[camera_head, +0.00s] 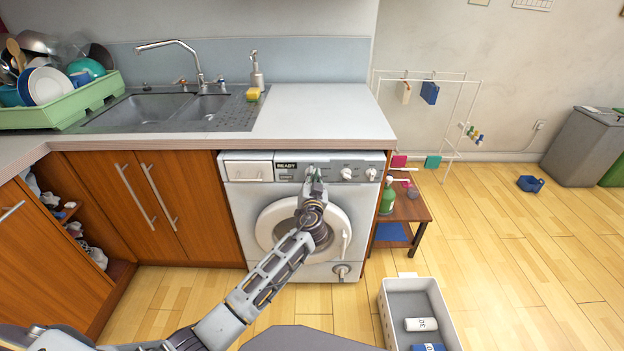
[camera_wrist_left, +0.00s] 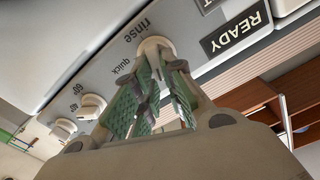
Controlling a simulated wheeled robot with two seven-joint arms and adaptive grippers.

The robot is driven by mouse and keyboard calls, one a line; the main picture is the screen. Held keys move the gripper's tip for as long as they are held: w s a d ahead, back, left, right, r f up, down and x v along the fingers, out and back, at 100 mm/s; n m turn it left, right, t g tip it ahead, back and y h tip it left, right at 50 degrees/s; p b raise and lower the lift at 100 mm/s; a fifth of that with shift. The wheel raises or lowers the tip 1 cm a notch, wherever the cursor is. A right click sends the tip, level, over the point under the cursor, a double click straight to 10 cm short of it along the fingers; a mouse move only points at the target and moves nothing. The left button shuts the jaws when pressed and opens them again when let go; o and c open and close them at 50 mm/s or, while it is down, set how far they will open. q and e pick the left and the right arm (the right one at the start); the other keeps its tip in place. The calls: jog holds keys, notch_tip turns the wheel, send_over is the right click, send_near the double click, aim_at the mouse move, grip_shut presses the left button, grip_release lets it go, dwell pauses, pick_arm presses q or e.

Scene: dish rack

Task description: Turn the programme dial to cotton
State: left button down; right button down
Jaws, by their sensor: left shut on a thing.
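The white washing machine (camera_head: 243,215) stands under the counter, its READY display (camera_head: 286,165) lit on the control panel. In the left wrist view the programme dial (camera_wrist_left: 154,44) is a pale round knob left of the READY display (camera_wrist_left: 236,27). The words "rinse" and "quick" are readable beside it; no "cotton" label is legible. My left gripper (camera_head: 314,177) is at the panel and covers most of the dial in the head view. In the left wrist view its green-padded fingers (camera_wrist_left: 158,62) are shut on the dial. My right gripper is not in view.
Two other knobs (camera_head: 346,173) (camera_head: 370,174) sit right of the dial. A detergent drawer (camera_head: 248,171) is at the panel's left. A small table (camera_head: 408,209) with a green bottle (camera_head: 388,196) stands close on the right. A grey-white crate (camera_head: 386,318) is on the floor.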

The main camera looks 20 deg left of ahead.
pick_arm(q)
jog(key=m, duration=0.8)
jog(key=shift+w+d+f, duration=0.1)
jog(key=shift+d+f, duration=0.2)
jog(key=shift+d, duration=0.05)
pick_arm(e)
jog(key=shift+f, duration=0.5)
pick_arm(q)
jog(key=c, duration=1.5)
grip_release()
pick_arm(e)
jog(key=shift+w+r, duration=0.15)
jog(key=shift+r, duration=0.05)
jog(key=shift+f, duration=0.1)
pick_arm(q)
jog(key=v, duration=1.2)
